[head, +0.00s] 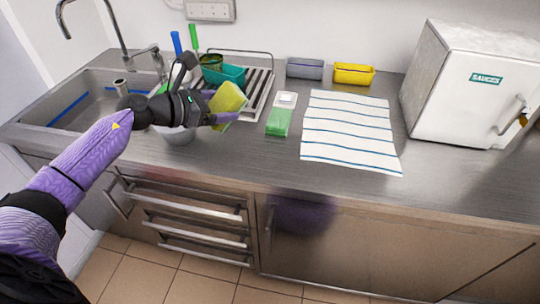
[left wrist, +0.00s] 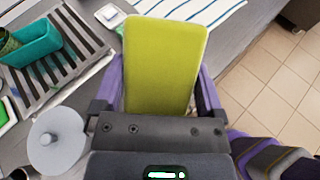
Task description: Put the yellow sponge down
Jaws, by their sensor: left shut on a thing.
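The yellow sponge (head: 227,99) is in my left gripper (head: 222,106), held above the counter in front of the drying rack. In the left wrist view the yellow-green sponge (left wrist: 165,65) fills the space between the two purple fingers, which are shut on it. Part of the sponge is hidden behind the gripper in the head view. A green sponge or cloth (head: 278,122) lies on the counter just right of the held sponge, with a small white item (head: 286,99) behind it. My right gripper is not in view.
A striped towel (head: 348,130) lies on the steel counter (head: 250,165). Grey (head: 305,69) and yellow (head: 353,75) bins stand at the wall. The drying rack (head: 263,84) holds a teal container (head: 228,76).

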